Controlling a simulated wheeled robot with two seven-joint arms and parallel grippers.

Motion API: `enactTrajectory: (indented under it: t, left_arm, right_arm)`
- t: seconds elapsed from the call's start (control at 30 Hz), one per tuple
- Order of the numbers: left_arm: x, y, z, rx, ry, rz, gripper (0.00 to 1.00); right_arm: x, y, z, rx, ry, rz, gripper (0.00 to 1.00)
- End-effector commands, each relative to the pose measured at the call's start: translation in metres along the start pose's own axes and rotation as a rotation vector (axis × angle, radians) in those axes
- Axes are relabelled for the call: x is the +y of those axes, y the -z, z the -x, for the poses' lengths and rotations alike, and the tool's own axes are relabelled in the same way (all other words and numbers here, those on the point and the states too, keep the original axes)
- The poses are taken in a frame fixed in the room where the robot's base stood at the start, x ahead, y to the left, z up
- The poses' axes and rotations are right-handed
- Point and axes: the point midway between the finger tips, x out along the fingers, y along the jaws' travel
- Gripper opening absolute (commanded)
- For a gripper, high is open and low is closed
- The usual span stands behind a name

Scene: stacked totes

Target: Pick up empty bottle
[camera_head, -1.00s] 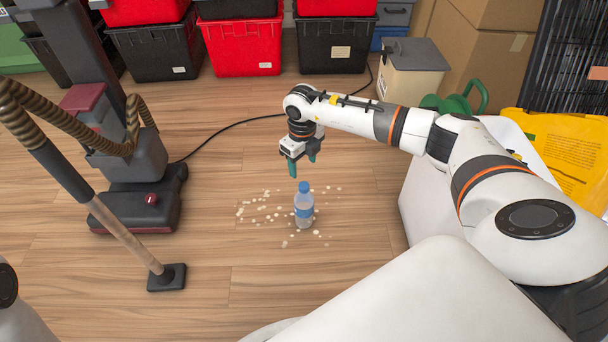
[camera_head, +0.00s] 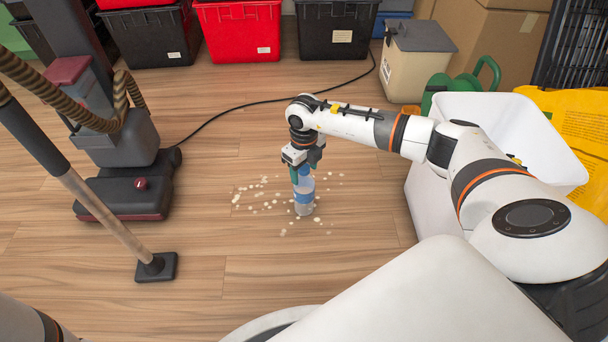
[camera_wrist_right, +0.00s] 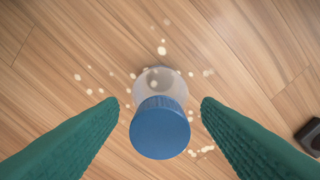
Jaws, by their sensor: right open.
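The empty bottle (camera_head: 304,196) stands upright on the wooden floor. It is clear with a blue band and a blue cap. In the right wrist view the blue cap (camera_wrist_right: 160,128) lies between the two green fingers, with a gap on each side. My right gripper (camera_head: 304,173) points down over the bottle's top, open, its fingers at about cap height. The gripper hides part of the cap in the head view. The right gripper's fingers (camera_wrist_right: 157,112) also fill both sides of the wrist view. My left gripper is not in view.
Small pale bits (camera_head: 258,196) are scattered around the bottle. A vacuum cleaner (camera_head: 125,190) stands at left, its cable (camera_head: 240,107) running behind. A white bin (camera_head: 500,115) is at right. Red (camera_head: 240,30) and black totes (camera_head: 335,35) line the back.

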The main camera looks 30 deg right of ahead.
Motion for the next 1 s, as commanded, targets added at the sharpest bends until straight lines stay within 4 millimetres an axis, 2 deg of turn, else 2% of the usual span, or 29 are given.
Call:
enactTrajectory:
  t: [0.13,0.17,0.5,0.77,0.87,1.0]
  left_arm:
    - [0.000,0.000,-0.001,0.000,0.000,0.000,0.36]
    - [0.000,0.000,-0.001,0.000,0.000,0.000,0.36]
    - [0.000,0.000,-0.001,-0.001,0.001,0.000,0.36]
    - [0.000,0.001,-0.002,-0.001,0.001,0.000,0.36]
    - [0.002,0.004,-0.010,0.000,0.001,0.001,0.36]
    - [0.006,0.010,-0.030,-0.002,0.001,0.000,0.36]
  right_arm:
    - [0.000,0.000,0.001,0.000,0.000,0.000,0.58]
    - [0.000,0.000,0.001,0.000,0.000,0.000,0.55]
    - [0.000,0.000,0.001,0.001,0.000,0.000,0.00]
    - [0.000,0.000,0.003,0.001,0.000,0.000,0.00]
    - [0.000,0.001,0.014,0.002,0.000,0.000,0.00]
    - [0.001,0.001,0.043,0.003,-0.001,0.001,0.00]
